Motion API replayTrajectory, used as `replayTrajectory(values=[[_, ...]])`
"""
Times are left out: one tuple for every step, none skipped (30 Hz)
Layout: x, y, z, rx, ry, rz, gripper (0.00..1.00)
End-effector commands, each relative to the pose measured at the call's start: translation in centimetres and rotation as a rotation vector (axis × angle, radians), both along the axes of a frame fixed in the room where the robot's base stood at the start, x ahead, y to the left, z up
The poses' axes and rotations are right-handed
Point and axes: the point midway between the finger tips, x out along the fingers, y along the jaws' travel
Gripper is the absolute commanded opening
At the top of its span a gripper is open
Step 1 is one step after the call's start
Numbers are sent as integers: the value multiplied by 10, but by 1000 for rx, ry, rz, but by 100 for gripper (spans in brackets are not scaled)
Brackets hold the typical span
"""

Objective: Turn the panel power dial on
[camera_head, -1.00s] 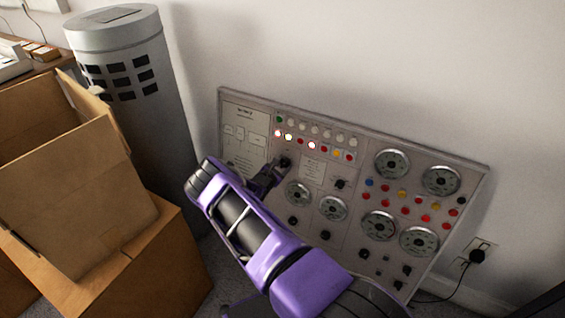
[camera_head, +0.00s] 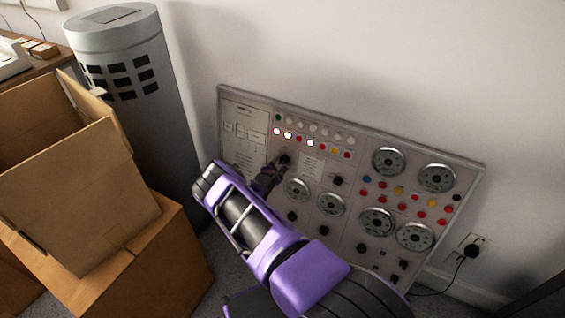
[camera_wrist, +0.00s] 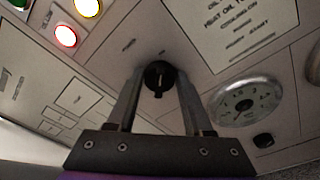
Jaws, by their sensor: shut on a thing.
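The grey control panel (camera_head: 262,97) leans against the wall in the head view. A small black dial (camera_wrist: 159,77) with a pale pointer line sits between my fingertips in the wrist view. In the head view this dial (camera_head: 284,158) shows at the upper left of the panel, beneath the row of lights. My gripper (camera_head: 277,166) reaches it from below left and is shut on it. The wrist view shows my gripper (camera_wrist: 158,84) with a finger on each side of the dial. The pointer line looks roughly upright in that view. Printed marks around the dial are too small to read.
Lit indicator lights (camera_head: 288,135) line the panel top; a red light (camera_wrist: 65,36) glows in the wrist view. Round gauges (camera_head: 389,161) fill the right side. Cardboard boxes (camera_head: 80,185) and a grey cylinder (camera_head: 140,80) stand left. A plug (camera_head: 472,250) sits right.

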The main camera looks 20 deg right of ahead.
Motion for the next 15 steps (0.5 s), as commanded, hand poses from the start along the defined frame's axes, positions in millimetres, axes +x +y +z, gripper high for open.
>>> replayTrajectory(values=[[0, 0, 0, 1, -1, -1, 0], [0, 0, 0, 1, -1, -1, 0], [0, 0, 0, 1, -1, -1, 0], [0, 0, 0, 1, -1, -1, 0], [0, 0, 0, 1, -1, -1, 0], [0, 0, 0, 1, -1, -1, 0], [0, 0, 0, 1, -1, -1, 56], [0, 0, 0, 1, -1, 0, 62], [0, 0, 0, 1, -1, 0, 69], [0, 0, 0, 1, -1, 0, 74], [0, 0, 0, 1, -1, 0, 80], [0, 0, 0, 1, -1, 0, 80], [0, 0, 0, 1, -1, 0, 80], [0, 0, 0, 0, 0, 0, 80], [0, 0, 0, 0, 0, 0, 80]])
